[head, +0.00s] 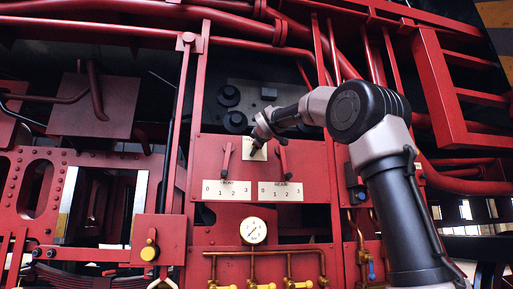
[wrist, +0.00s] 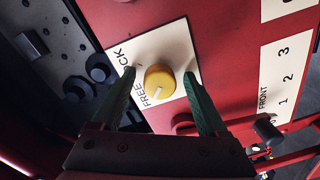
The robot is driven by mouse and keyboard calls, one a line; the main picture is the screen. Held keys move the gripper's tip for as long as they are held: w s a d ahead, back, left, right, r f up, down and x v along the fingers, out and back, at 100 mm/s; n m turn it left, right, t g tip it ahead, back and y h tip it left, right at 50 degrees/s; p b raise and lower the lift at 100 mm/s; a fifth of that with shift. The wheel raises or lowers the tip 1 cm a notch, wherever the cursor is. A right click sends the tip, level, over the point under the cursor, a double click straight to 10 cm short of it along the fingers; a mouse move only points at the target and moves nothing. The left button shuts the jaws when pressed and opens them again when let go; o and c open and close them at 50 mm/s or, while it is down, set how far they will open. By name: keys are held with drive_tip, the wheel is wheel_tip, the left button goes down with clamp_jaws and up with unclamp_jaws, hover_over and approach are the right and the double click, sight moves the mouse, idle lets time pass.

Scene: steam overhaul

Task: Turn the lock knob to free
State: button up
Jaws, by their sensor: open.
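The lock knob (wrist: 160,82) is round and yellow with a short white mark on its lower side. It sits on a white plate (wrist: 172,42) that reads FREE at the lower left and CK, partly cut off, further up. My gripper (wrist: 160,74) is open, with one green finger on each side of the knob; I cannot tell whether either finger touches it. In the head view my gripper (head: 257,150) is in front of the white plate, between two red levers, and the knob is hidden there.
A left lever (head: 227,158) and a right lever (head: 283,160) stand close on either side, above numbered plates (head: 227,190). A pressure gauge (head: 253,231) and brass valves are below. Dark round fittings (head: 235,121) and red pipes are above.

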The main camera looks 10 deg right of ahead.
drive_tip(key=s, duration=1)
drive_tip(key=shift+s+r, duration=0.2)
drive_tip(key=shift+s, duration=0.15)
drive_tip(key=s+d+f+m+g, duration=0.2)
drive_tip(key=s+f+m, duration=0.3)
drive_tip(key=s+f, duration=0.5)
drive_tip(key=s+d+f+m+g+y, duration=0.1)
drive_tip(key=s+f+m+g, duration=0.4)
drive_tip(key=f, duration=1.3)
drive_tip(key=s+d+f+m+g+y, duration=0.1)
drive_tip(key=s+f+m, duration=0.6)
drive_tip(key=s+f, duration=0.7)
drive_tip(key=d+g, duration=0.1)
drive_tip(key=g, duration=0.1)
drive_tip(key=shift+s+d+f+g, duration=0.15)
drive_tip(key=shift+s+d+g, duration=0.15)
drive_tip(key=shift+s, duration=0.05)
